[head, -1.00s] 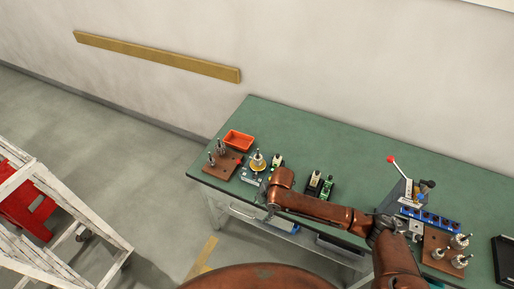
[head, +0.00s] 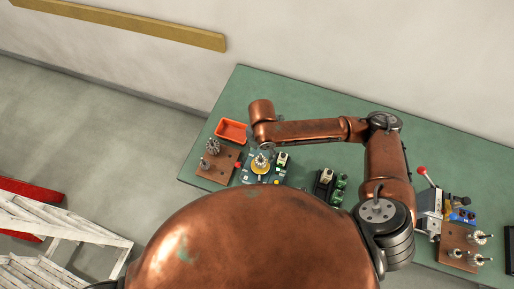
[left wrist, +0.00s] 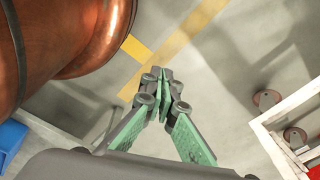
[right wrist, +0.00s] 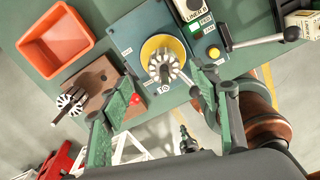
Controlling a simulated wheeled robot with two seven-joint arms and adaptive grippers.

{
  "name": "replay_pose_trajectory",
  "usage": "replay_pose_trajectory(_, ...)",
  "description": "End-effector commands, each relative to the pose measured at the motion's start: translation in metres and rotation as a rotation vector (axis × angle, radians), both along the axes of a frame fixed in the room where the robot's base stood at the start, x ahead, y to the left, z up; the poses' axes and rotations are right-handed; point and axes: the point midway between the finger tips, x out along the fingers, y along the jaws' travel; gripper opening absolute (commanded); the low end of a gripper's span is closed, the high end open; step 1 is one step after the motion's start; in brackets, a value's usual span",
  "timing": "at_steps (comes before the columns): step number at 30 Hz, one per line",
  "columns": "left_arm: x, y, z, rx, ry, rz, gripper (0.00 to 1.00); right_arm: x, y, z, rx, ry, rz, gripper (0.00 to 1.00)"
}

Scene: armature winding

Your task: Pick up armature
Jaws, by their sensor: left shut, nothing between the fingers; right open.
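One armature (right wrist: 163,68) stands on the yellow disc of a dark blue winding station, also in the head view (head: 261,161). My left gripper (left wrist: 165,76) is shut and empty above the floor, away from the table.
A red-orange bin (head: 231,131) sits behind the block. A lever machine (head: 430,205) and another brown block with armatures (head: 458,240) stand at the right. Green-and-black parts (head: 328,184) lie mid-table. The back of the green table (head: 300,105) is clear.

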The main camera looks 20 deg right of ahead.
Motion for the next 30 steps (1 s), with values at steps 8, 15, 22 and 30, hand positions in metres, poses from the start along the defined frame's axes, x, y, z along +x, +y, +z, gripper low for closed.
replay_pose_trajectory(8,-0.020,0.001,0.001,0.001,0.023,0.005,0.00,0.005,0.002,-0.032,0.000,0.009,0.003,0.56)
replay_pose_trajectory(15,-0.026,0.001,0.005,0.001,0.030,0.008,0.00,0.006,0.003,-0.068,-0.001,0.012,0.003,0.56)
replay_pose_trajectory(22,0.004,0.000,0.006,-0.001,-0.008,0.000,0.00,0.006,0.003,-0.078,-0.001,0.009,0.004,0.56)
replay_pose_trajectory(30,-0.002,0.000,0.006,0.000,0.000,0.001,0.00,0.006,0.003,-0.078,-0.001,0.009,0.004,0.47)
